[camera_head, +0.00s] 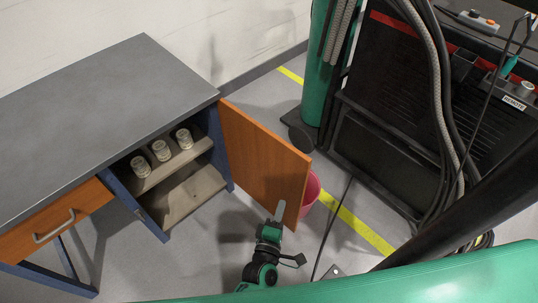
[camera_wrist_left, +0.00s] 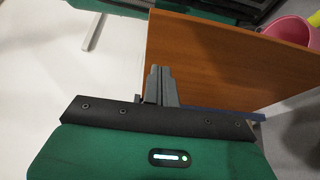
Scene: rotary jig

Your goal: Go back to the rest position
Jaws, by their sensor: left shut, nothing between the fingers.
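My left gripper (camera_head: 272,222) is at the lower edge of an open orange cabinet door (camera_head: 262,155). In the left wrist view its fingers (camera_wrist_left: 160,84) are together and empty, in front of the wooden door panel (camera_wrist_left: 215,62). I cannot tell whether the fingers touch the door. A light grey bar (camera_head: 281,210), perhaps the door handle, shows at the door's lower edge beside the gripper in the head view. My right gripper is in neither view.
The cabinet (camera_head: 100,95) has a grey top and stands open, with glass jars (camera_head: 161,150) on its upper shelf. A pink bin (camera_head: 311,188) stands behind the door. A dark machine (camera_head: 385,130) with hoses and a green cylinder (camera_head: 318,75) stand to the right. Floor is clear left of the gripper.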

